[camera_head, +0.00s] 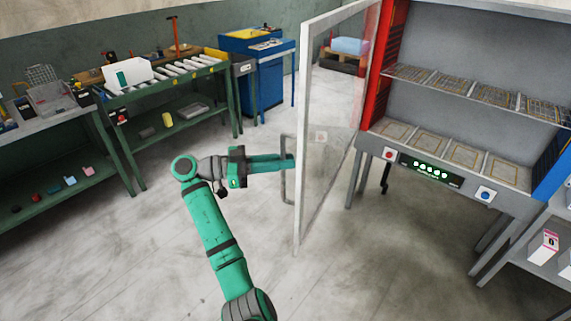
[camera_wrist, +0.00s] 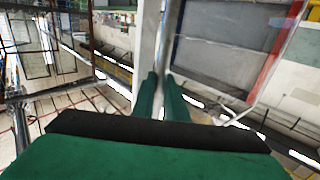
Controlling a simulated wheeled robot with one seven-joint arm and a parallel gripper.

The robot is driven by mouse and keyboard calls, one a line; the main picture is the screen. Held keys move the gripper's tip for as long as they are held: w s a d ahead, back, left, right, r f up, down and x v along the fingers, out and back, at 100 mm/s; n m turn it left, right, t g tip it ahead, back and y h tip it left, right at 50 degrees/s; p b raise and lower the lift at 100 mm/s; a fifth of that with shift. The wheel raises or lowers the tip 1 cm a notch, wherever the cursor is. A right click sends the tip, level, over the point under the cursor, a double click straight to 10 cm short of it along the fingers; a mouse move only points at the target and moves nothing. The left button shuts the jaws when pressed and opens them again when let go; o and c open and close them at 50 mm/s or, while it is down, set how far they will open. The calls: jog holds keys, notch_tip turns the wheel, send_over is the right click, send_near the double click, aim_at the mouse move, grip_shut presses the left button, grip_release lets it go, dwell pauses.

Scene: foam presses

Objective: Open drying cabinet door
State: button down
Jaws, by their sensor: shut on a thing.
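The drying cabinet (camera_head: 450,185) stands at the right in the head view, grey with a red left post. Its framed, see-through door (camera_head: 325,120) is swung wide open toward me, hinged at the red post. A grey bar handle (camera_head: 286,180) is on the door's free edge side. My gripper (camera_head: 290,162) reaches the handle from the left and is shut on it. In the wrist view my gripper's two green fingers (camera_wrist: 160,95) are close together by the door frame (camera_wrist: 170,35); the grip itself is hard to make out there.
Inside the cabinet, a wire shelf (camera_head: 470,92) and a lower deck hold several flat panels. A green roller bench (camera_head: 175,85) and a blue cabinet (camera_head: 262,70) stand at the back left. A shelf with boxes (camera_head: 545,245) is at the lower right. The floor (camera_head: 120,255) around the arm is clear.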

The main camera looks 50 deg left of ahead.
jog(key=shift+w, duration=0.15)
jog(key=c, duration=1.8)
grip_release()
jog(key=shift+w, duration=0.1)
jog(key=shift+o, duration=0.2)
jog(key=v, duration=1.1)
jog(key=shift+c, duration=0.7)
